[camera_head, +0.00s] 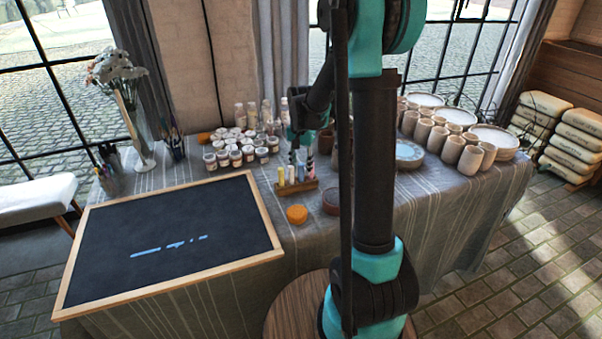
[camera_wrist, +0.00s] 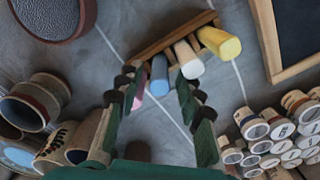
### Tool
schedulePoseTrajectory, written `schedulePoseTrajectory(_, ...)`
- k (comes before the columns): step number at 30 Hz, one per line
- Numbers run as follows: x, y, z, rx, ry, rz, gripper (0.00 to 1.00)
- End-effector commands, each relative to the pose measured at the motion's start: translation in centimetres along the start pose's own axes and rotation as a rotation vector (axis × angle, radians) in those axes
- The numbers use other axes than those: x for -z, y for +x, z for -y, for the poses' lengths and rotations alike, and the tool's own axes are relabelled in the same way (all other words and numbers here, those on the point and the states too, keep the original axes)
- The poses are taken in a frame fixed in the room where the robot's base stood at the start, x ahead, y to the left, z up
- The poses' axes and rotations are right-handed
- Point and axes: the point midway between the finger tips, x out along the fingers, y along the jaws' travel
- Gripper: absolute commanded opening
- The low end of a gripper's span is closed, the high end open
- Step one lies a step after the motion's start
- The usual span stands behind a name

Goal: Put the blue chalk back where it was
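The blue chalk (camera_wrist: 159,75) stands with its far end at the wooden chalk holder (camera_wrist: 172,36), between the pink chalk (camera_wrist: 139,96) and the white chalk (camera_wrist: 187,60). The yellow chalk (camera_wrist: 219,42) is at the holder's right end. My gripper (camera_wrist: 155,85) is open, with its fingers on either side of the blue chalk and visible gaps beside it. The left finger partly covers the pink chalk. In the head view my gripper (camera_head: 301,157) is just above the holder (camera_head: 297,188); the blue chalk is hard to make out there.
A framed blackboard (camera_head: 110,235) with blue chalk strokes lies at left. Small paint jars (camera_head: 236,155) stand behind the holder. An orange sponge (camera_head: 297,214) and a brown round dish (camera_head: 331,202) lie in front. Cups (camera_head: 453,149) and plates stand at right.

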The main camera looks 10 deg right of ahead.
Motion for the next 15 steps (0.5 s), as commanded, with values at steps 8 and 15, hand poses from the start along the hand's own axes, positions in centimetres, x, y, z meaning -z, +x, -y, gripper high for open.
schedulePoseTrajectory(8,0.0,-5.7,0.0,0.0,0.0,0.0,0.37)
schedulePoseTrajectory(15,0.0,-8.5,0.0,0.0,0.0,0.0,0.37)
